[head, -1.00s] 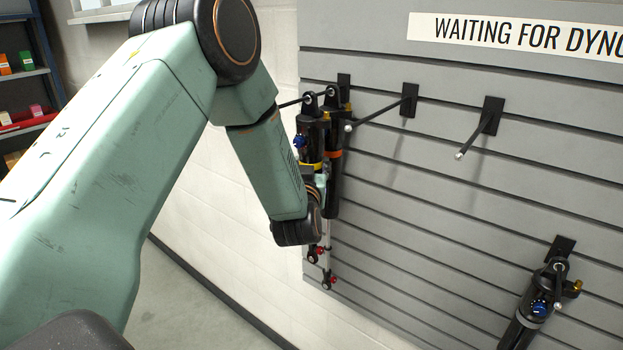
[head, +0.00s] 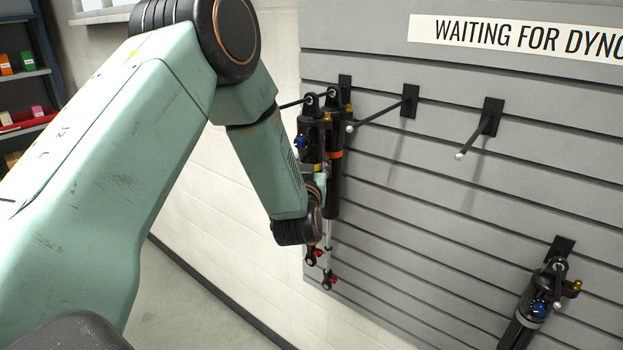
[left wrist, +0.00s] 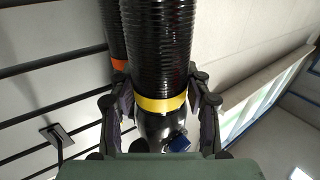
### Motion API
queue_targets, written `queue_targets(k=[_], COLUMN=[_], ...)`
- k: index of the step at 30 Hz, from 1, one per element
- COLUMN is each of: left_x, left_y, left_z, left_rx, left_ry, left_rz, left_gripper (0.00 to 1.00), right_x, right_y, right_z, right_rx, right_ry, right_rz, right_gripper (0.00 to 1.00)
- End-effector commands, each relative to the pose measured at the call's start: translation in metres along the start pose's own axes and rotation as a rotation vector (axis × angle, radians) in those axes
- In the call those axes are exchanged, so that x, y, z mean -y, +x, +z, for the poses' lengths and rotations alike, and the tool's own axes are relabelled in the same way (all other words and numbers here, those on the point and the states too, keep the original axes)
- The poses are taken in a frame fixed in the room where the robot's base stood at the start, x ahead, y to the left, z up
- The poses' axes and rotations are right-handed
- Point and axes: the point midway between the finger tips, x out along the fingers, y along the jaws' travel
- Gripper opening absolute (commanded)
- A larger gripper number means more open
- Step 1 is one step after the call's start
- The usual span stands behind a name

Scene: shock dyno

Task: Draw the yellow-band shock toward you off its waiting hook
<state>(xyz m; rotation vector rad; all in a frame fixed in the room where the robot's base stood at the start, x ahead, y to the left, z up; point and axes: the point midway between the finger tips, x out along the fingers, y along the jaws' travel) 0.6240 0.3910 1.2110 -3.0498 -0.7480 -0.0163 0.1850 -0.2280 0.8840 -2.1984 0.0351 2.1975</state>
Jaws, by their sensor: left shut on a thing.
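The yellow-band shock (head: 311,140) hangs upright at the left end of the board, its top eye on the rod of a waiting hook (head: 291,104). Its blue knob faces left. My left gripper (head: 318,182) is at the shock's body, mostly hidden behind my own wrist in the head view. In the left wrist view, its fingers (left wrist: 160,98) are shut on the black body from both sides, at the yellow band (left wrist: 159,104). An orange-band shock (head: 335,185) hangs on the same rod, close behind; it also shows in the left wrist view (left wrist: 115,40). My right gripper is not in view.
The grey slatted board (head: 430,190) carries two empty hooks, one (head: 383,113) just right of the shocks and another (head: 475,138) farther right. Another shock (head: 535,305) hangs at the lower right. A shelf (head: 25,75) stands far left.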

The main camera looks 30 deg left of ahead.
Motion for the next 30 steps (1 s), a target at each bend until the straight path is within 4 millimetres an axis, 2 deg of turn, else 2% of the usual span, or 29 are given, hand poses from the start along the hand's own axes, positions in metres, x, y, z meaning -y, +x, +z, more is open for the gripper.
queue_targets(k=[1, 6, 30], left_x=[-0.0001, 0.0000, 0.0004], left_y=[-0.0002, -0.0006, -0.0011], left_z=[0.0010, 0.0026, 0.0005], left_rx=[0.003, 0.007, 0.012], left_ry=[0.002, 0.002, 0.003], left_rz=[0.001, 0.001, 0.001], left_gripper=[0.14, 0.00, 0.00], right_x=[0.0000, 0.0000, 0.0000], right_y=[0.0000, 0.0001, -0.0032], right_z=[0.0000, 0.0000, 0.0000], right_rx=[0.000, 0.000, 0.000], right_ry=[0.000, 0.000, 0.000], right_rz=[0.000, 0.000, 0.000], right_gripper=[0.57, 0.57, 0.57])
